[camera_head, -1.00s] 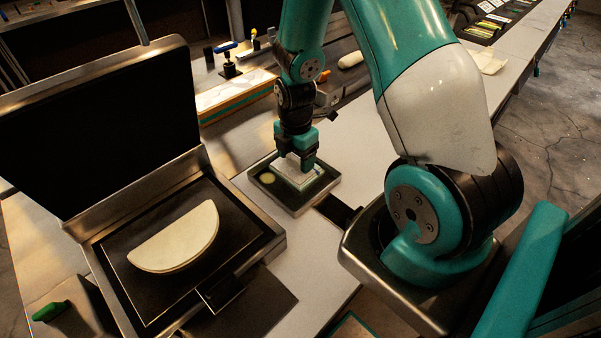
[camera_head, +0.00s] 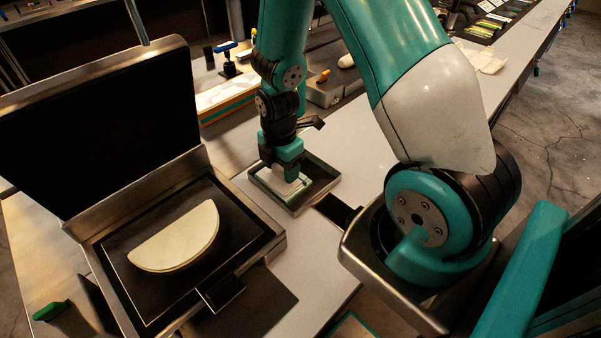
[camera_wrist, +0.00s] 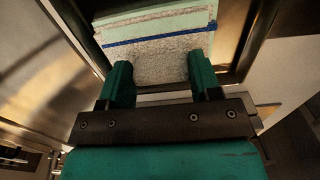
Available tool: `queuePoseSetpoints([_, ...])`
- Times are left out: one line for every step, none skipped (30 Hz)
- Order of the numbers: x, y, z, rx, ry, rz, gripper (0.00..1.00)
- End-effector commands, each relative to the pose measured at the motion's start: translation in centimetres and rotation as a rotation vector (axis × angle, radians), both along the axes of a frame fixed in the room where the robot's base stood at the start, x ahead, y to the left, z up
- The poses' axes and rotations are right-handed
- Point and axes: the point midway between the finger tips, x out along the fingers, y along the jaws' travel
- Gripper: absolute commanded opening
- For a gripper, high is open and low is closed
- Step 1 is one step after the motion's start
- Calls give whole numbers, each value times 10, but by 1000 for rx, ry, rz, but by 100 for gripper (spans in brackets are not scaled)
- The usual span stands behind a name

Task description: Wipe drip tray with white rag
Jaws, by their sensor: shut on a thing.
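The drip tray (camera_head: 319,181) is a shallow dark metal tray with a raised rim on the pale counter, right of the griddle. The white rag (camera_head: 268,178) is a folded pad lying in the left part of the tray. In the wrist view the rag (camera_wrist: 165,62) shows a blue stripe and a pale green edge. My gripper (camera_head: 290,177) points down into the tray and is shut on the rag. In the wrist view its two teal fingers (camera_wrist: 160,82) stand at either side of the rag. The tray floor under the rag is hidden.
The griddle (camera_head: 250,257) with its lid up holds a folded tortilla (camera_head: 178,238) at the left. A board (camera_head: 226,97) and a blue-handled tool (camera_head: 228,58) lie behind. A pale cloth (camera_head: 481,58) lies far right. The counter right of the tray is partly clear.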

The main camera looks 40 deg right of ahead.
Motion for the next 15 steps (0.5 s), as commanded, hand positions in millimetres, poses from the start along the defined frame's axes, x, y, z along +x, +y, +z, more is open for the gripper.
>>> queuePoseSetpoints([0, 0, 0, 0, 0, 0, 36])
queuePoseSetpoints([0, 0, 0, 0, 0, 0, 36])
queuePoseSetpoints([0, 0, 0, 0, 0, 0, 36])
queuePoseSetpoints([0, 0, 0, 0, 0, 0, 36])
queuePoseSetpoints([0, 0, 0, 0, 0, 0, 36])
queuePoseSetpoints([0, 0, 0, 0, 0, 0, 36])
queuePoseSetpoints([0, 0, 0, 0, 0, 0, 62])
queuePoseSetpoints([0, 0, 0, 0, 0, 0, 69])
queuePoseSetpoints([0, 0, 0, 0, -1, 0, 70])
queuePoseSetpoints([0, 0, 0, 0, -1, 0, 70])
queuePoseSetpoints([0, 0, 0, 0, -1, 0, 70])
queuePoseSetpoints([0, 0, 0, 0, -1, 0, 70])
queuePoseSetpoints([0, 0, 0, 0, -1, 0, 70])
queuePoseSetpoints([0, 0, 0, 0, -1, 0, 70])
queuePoseSetpoints([0, 0, 0, 0, -1, 0, 70])
